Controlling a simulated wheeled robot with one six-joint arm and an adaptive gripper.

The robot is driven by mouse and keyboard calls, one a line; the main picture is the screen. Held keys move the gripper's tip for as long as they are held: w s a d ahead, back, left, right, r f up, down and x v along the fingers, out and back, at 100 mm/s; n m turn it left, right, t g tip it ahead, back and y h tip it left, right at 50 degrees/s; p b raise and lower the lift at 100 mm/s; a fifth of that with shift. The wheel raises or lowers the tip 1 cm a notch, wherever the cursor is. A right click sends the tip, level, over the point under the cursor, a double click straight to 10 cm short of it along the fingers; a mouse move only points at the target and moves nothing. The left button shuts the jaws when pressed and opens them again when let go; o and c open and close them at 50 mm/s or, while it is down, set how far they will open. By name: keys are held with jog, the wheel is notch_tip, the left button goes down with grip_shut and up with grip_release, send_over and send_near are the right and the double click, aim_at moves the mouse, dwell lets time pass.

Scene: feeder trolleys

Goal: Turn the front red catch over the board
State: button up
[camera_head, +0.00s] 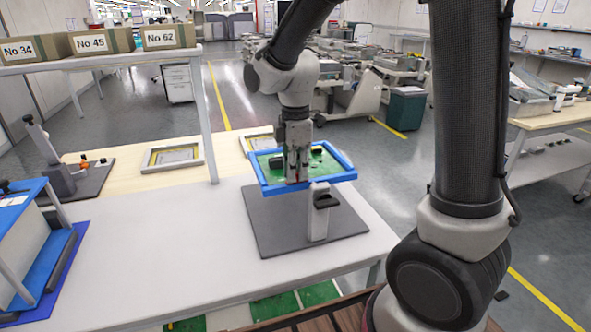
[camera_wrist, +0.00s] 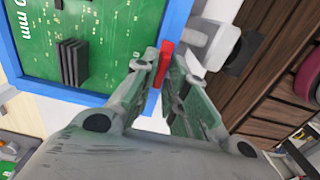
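The green board (camera_head: 318,160) lies in a blue frame (camera_head: 333,177) on a stand above a dark grey base plate. In the wrist view, the board (camera_wrist: 112,27) and the blue frame (camera_wrist: 174,25) fill the upper left. The red catch (camera_wrist: 165,58) is at the frame's edge, lengthwise along that bar and not across the board. My gripper (camera_wrist: 163,64) has one fingertip on each side of the catch, and they appear closed on it. In the head view my gripper (camera_head: 296,178) is at the frame's near side and hides the catch.
A grey stand post with a black top (camera_head: 320,205) rises in front of the frame. A dark block (camera_wrist: 74,62) stands on the board. Another frame (camera_head: 172,157) lies at the back of the table. The white table front is clear.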

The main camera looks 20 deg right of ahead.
jog(key=shift+m, duration=0.3)
grip_shut()
jog(key=m, duration=0.5)
jog(key=shift+w, duration=0.15)
jog(key=m, duration=0.5)
jog(key=shift+d+m, duration=0.1)
jog(key=shift+m, duration=0.3)
jog(key=m, duration=0.6)
jog(key=shift+w+d, duration=0.1)
jog(key=shift+m, duration=0.4)
jog(key=o, duration=0.6)
grip_release()
jog(key=shift+c, duration=0.2)
